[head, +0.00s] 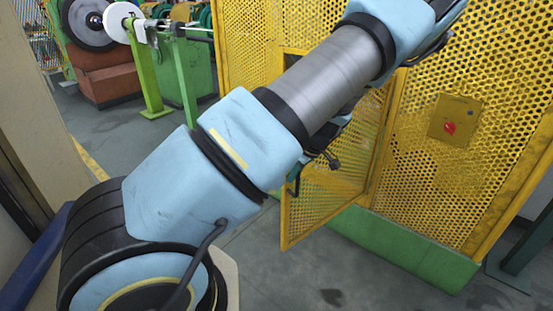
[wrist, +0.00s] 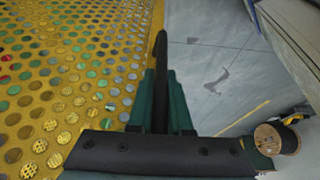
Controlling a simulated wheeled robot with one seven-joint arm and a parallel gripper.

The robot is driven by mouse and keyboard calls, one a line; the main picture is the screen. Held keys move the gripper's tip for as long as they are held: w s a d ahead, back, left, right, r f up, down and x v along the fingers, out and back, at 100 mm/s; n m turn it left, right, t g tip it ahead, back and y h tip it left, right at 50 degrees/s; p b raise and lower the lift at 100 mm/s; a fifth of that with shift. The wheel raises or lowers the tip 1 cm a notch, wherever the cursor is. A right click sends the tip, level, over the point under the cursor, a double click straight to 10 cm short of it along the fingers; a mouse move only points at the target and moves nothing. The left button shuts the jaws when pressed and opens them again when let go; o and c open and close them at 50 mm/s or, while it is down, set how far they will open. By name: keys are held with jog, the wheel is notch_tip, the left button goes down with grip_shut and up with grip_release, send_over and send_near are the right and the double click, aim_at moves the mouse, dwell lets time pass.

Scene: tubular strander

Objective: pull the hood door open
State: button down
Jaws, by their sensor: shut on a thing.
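The hood door (head: 318,208) is a yellow perforated panel in a yellow frame. In the head view it stands swung out at an angle from the yellow guard, so it is partly open. In the wrist view its holed face fills the left side (wrist: 70,70). My gripper (wrist: 160,98) has dark green fingers, shut on the black door handle (wrist: 161,60), which stands upright along the door's free edge. In the head view my arm hides most of the gripper and the upper part of the door.
The fixed yellow guard (head: 470,130) with a red knob on a plate (head: 450,127) stands right of the door, above a green base (head: 400,248). Grey floor (head: 330,285) in front of the door is clear. A cable spool (wrist: 276,138) stands at lower right in the wrist view.

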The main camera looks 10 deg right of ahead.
jog(key=s+d+p, duration=0.2)
jog(key=s+d, duration=0.4)
jog(key=s, duration=0.2)
jog(key=shift+s+d+n, duration=0.3)
jog(key=shift+d+n, duration=0.1)
jog(key=shift+f, duration=0.1)
jog(key=c, duration=0.8)
grip_release()
jog(key=shift+c, duration=0.2)
jog(key=b+v, duration=0.2)
jog(key=v, duration=0.9)
jog(key=shift+w, duration=0.2)
jog(key=shift+d+f, duration=0.1)
jog(key=shift+d, duration=0.05)
